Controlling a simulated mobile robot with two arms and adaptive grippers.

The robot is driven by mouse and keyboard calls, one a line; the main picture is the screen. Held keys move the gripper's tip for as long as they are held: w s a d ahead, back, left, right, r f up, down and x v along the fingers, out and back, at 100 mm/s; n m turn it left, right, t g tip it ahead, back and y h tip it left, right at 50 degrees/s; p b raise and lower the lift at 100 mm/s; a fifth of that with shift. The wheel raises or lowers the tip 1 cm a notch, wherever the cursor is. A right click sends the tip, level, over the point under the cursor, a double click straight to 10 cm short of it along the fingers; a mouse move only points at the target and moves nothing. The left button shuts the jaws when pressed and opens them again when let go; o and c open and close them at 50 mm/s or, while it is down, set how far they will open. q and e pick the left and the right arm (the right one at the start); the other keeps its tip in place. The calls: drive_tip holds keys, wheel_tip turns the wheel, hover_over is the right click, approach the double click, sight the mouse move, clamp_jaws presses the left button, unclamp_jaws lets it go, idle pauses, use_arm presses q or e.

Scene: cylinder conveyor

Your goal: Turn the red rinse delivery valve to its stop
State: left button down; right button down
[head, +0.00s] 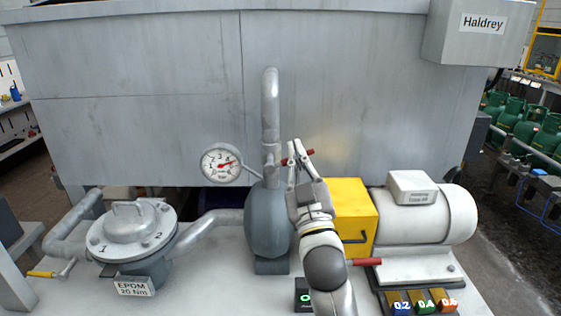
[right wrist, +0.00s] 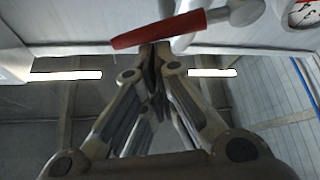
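A red valve lever (head: 305,155) sits on the upright grey delivery pipe (head: 270,105), just above the rounded pump body. It points right and slightly upward. In the right wrist view the red lever (right wrist: 160,29) crosses the top of the picture, with its metal valve stem to the right. My right gripper (head: 296,157) is at the lever. In the right wrist view its fingers (right wrist: 152,55) converge with their pads together, and their tips lie right at the lever's lower edge. I cannot tell if they touch it. My left gripper is not in view.
A pressure gauge (head: 221,163) stands left of the pipe. A yellow box (head: 350,205) and motor (head: 430,215) are on the right. Another red handle (head: 368,262) is below the motor. A round lidded housing (head: 130,235) and yellow handle (head: 41,274) are on the left. A grey tank (head: 150,95) is behind.

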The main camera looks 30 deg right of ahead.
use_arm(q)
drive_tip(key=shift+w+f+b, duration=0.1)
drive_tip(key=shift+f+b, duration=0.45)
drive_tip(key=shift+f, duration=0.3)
use_arm(e)
drive_tip(key=shift+s+d+f+m+h, duration=0.15)
drive_tip(key=shift+d+f+m, duration=0.2)
drive_tip(key=shift+f, duration=0.25)
drive_tip(key=shift+s+d+f+m+h, duration=0.1)
drive_tip(key=shift+d+f+m+h, duration=0.1)
drive_tip(key=shift+f+m, duration=0.3)
drive_tip(key=shift+f, duration=0.25)
drive_tip(key=shift+r, duration=0.1)
